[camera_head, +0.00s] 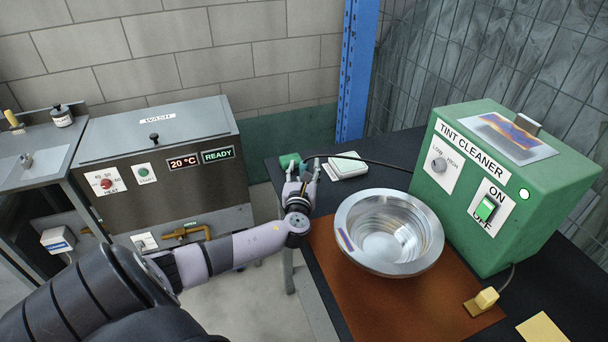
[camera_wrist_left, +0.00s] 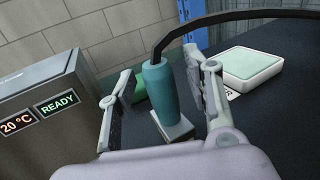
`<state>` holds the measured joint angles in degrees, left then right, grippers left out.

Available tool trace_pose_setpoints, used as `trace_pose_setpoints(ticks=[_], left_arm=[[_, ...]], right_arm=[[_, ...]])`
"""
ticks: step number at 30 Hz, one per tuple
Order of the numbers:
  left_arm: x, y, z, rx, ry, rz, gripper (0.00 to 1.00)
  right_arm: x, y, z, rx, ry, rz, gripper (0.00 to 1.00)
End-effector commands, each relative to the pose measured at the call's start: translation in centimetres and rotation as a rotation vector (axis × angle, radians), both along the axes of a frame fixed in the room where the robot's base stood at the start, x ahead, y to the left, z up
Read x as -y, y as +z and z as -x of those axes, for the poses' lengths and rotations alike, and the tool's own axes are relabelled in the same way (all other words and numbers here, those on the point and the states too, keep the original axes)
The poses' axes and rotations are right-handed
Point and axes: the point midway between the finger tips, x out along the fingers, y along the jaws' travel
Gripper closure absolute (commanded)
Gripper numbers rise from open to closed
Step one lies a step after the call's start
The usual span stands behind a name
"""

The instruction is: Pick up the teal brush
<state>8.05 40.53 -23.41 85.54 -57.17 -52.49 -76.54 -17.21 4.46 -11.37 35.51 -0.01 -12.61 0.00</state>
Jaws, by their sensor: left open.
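The teal brush (camera_wrist_left: 158,92) stands nearly upright in the left wrist view, with a black cable curving from its top and a pale block at its foot. My left gripper (camera_wrist_left: 159,75) is open, with one finger on each side of the brush; I see gaps between the fingers and the handle. In the head view my left gripper (camera_head: 304,168) is over the far left corner of the dark table, and the brush is mostly hidden there by the gripper. My right gripper is not in view.
A white block with a green top (camera_head: 348,165) lies right of the gripper. A green object (camera_head: 289,160) is behind it. A steel bowl (camera_head: 388,232) sits on a brown mat (camera_head: 365,300), near the green tint cleaner (camera_head: 500,185). A steel heater cabinet (camera_head: 160,165) stands left.

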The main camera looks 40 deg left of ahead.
Motion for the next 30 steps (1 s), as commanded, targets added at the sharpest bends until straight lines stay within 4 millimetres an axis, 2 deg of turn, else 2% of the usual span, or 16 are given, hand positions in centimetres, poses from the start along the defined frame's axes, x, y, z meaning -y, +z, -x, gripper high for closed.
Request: trace_pose_setpoints(ticks=[4,24,30], left_arm=[[0.04,-0.03,0.02,0.000,-0.001,0.000,0.54],[0.04,-0.02,0.04,0.000,-0.001,0.000,0.99],[0.04,0.02,0.03,0.000,0.000,0.000,1.00]], right_arm=[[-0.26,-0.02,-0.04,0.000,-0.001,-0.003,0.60],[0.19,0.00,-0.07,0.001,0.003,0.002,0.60],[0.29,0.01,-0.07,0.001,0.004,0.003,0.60]])
